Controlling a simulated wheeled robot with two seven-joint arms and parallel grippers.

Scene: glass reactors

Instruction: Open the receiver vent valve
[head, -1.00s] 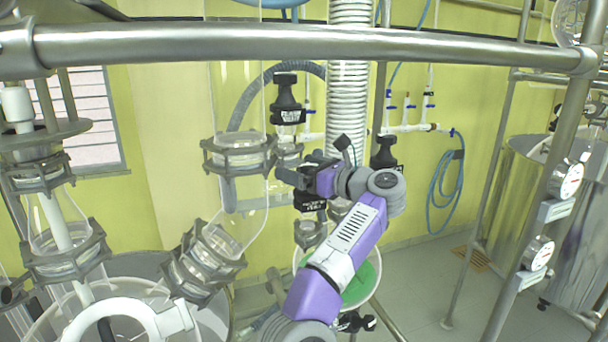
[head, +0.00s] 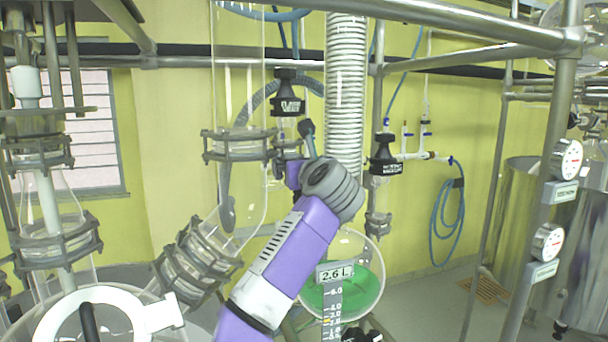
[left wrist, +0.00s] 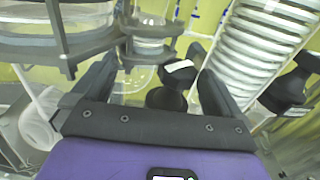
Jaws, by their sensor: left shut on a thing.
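In the left wrist view a black valve knob with a white label (left wrist: 172,90) sits between the fingers of my left gripper (left wrist: 155,82), which is shut on it. In the head view my purple left arm hides this knob and most of my left gripper (head: 293,172). The round glass receiver (head: 372,262) holds green liquid below and right of the wrist, partly covered by a "2.6 L" scale. Another labelled black knob (head: 286,92) stands above the gripper, and one more (head: 384,155) to its right. The small labels are unreadable. My right gripper is out of view.
A white corrugated hose (head: 346,95) hangs close behind the wrist. Clamped glass tubing (head: 238,150) stands just left of it. A steel rail (head: 480,28) crosses above, and a post with gauges (head: 568,160) stands at right. Some floor at right is free.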

